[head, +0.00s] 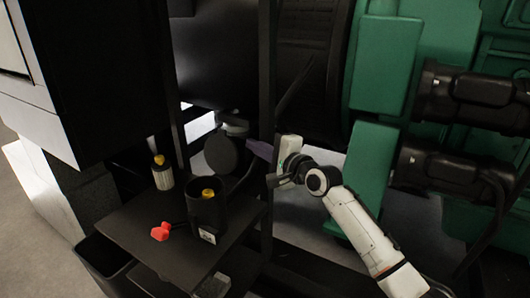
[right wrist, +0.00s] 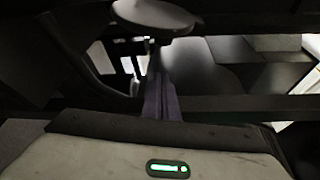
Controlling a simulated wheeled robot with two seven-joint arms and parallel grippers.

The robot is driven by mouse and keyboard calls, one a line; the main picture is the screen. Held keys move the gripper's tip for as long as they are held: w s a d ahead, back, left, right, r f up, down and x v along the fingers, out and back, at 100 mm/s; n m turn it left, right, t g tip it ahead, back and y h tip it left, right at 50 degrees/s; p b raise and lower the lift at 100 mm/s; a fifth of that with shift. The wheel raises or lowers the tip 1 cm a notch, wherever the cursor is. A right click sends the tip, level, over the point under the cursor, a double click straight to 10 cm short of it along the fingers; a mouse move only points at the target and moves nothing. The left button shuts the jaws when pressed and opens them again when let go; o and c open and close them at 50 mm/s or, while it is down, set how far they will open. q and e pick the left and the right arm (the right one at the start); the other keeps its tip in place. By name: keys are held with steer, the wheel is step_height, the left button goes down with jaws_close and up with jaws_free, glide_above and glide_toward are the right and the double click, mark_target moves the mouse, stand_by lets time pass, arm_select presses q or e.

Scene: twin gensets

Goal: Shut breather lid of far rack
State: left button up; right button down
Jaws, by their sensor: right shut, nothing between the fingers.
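A dark cup-like cylinder (head: 207,212) with a white label and something yellow inside stands on the dark rack shelf; its top is open. A round dark disc (head: 221,154), which looks like the breather lid, stands steeply tilted behind and above it. In the right wrist view a grey disc (right wrist: 155,16), likely the same lid, is at the top edge. My right gripper (head: 252,148) is just right of the disc, its purplish fingers shut and empty, pointing left toward it. Its fingers also show in the right wrist view (right wrist: 158,95). I cannot tell whether they touch the disc. My left gripper is not in view.
A small ribbed canister with a yellow top (head: 162,174) and a red piece (head: 160,232) are on the shelf (head: 175,262). A dark upright post (head: 267,75) stands by my right gripper. Green machinery with black cylinders (head: 440,170) fills the right side.

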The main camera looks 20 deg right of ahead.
mark_target(224, 153)
steer(key=a, duration=0.1)
steer(key=a+p, duration=0.1)
steer(key=a, duration=0.1)
steer(key=shift+a+r+p, duration=0.35)
steer(key=shift+a, duration=0.05)
steer(key=shift+a, duration=0.15)
